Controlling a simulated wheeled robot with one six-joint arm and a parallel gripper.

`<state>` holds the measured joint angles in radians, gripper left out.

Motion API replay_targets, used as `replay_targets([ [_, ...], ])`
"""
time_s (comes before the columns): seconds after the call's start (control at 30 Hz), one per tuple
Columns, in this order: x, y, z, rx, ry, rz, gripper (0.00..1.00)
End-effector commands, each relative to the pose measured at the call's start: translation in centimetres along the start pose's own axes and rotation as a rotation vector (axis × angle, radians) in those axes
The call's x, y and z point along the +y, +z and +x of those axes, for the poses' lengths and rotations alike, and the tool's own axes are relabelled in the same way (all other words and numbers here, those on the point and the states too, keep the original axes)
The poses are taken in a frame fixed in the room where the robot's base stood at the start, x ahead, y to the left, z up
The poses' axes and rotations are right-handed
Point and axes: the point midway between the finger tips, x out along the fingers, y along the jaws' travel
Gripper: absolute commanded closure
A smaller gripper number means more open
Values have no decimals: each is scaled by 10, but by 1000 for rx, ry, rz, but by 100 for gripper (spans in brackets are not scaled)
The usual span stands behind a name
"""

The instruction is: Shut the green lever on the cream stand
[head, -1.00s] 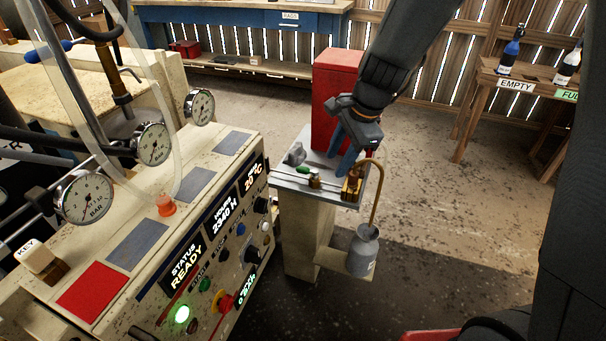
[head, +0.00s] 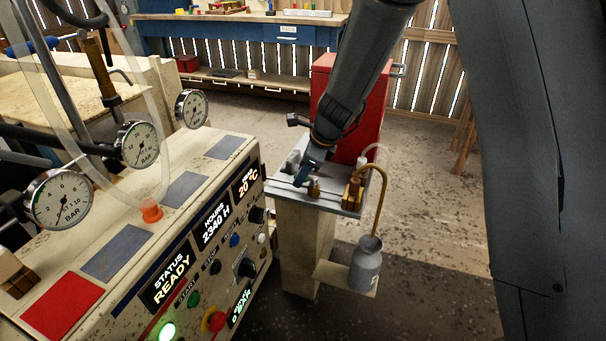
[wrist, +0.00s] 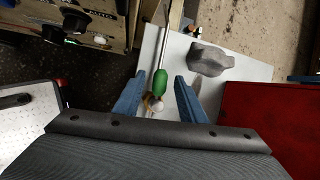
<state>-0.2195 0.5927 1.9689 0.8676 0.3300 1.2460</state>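The cream stand (head: 304,240) carries a grey top plate with small brass fittings. In the wrist view the green lever (wrist: 160,82) sits on a small brass valve (wrist: 154,104) at the end of a metal pipe. It lies between the blue fingers of my gripper (wrist: 159,92), nearer the left finger, with visible gaps on both sides. In the head view my gripper (head: 308,172) points down over the stand top, and the green lever is hidden behind it. My gripper is open and holds nothing.
A red box (head: 367,125) stands right behind the stand top. A brass fitting (head: 353,192) with a curved pipe leads to a grey canister (head: 366,264). A grey lump (wrist: 209,60) lies near the right finger. The control panel (head: 190,240) stands close at left.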

Motion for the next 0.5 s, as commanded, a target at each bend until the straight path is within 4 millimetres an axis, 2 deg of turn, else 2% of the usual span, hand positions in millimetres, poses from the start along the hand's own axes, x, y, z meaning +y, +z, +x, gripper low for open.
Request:
replay_targets([
  [0.3,0,0,3,0,0,-1,64],
  [0.5,0,0,2,0,0,-1,98],
])
